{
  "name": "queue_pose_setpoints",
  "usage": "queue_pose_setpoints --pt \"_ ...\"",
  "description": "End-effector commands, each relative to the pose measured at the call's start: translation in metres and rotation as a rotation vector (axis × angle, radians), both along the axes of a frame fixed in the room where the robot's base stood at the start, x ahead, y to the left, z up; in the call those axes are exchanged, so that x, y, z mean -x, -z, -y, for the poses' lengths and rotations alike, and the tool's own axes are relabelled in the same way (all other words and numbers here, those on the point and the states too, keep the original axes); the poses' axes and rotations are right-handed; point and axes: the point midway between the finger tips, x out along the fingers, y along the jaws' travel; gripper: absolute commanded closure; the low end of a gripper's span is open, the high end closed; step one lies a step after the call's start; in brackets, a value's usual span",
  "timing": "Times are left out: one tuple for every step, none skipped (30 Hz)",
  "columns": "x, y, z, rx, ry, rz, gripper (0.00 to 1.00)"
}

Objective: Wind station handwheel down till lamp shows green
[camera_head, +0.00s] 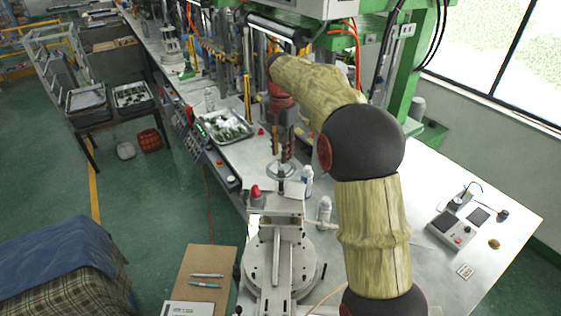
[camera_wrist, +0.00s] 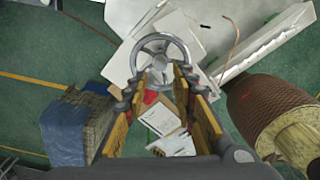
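The station handwheel (camera_head: 272,176) is a grey metal wheel lying flat on top of a post in the head view. In the wrist view the handwheel (camera_wrist: 148,41) shows as a spoked ring just beyond my fingertips. My gripper (camera_head: 283,152) points down over the wheel. In the wrist view the two fingers of my gripper (camera_wrist: 157,88) stand apart on either side of the near part of the ring. I cannot tell whether they touch it. No lit green lamp can be made out.
A grey box with a red button (camera_head: 456,226) sits on the table at right. A tray of green parts (camera_head: 226,128) lies behind. A clipboard with pens (camera_head: 207,262) is at front left.

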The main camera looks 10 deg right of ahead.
Motion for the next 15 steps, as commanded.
queue_pose_setpoints --pt "0.001 0.008 0.000 0.000 0.001 -0.004 0.73" --pt "0.001 0.012 0.000 0.000 0.001 -0.004 0.73" --pt "0.001 0.019 0.000 0.000 0.001 -0.004 0.73" --pt "0.001 0.023 0.000 0.000 0.002 -0.004 0.73" --pt "0.001 0.028 0.000 -0.001 0.002 -0.003 0.73" --pt "0.001 0.034 0.000 0.000 0.002 -0.004 0.73" --pt "0.001 0.038 0.000 -0.001 0.002 -0.003 0.73" --pt "0.001 0.042 0.000 0.000 0.002 -0.002 0.73" --pt "0.001 0.047 0.000 -0.001 0.002 -0.003 0.73" --pt "0.001 0.051 0.000 0.000 0.003 -0.002 0.73" --pt "0.001 0.054 0.000 0.000 0.003 -0.001 0.73" --pt "0.001 0.057 0.000 0.000 0.003 -0.001 0.73" --pt "0.001 0.059 0.000 0.000 0.003 -0.001 0.73" --pt "0.001 0.061 0.000 0.000 0.003 0.000 0.73" --pt "0.001 0.063 0.000 -0.001 0.003 0.001 0.73"
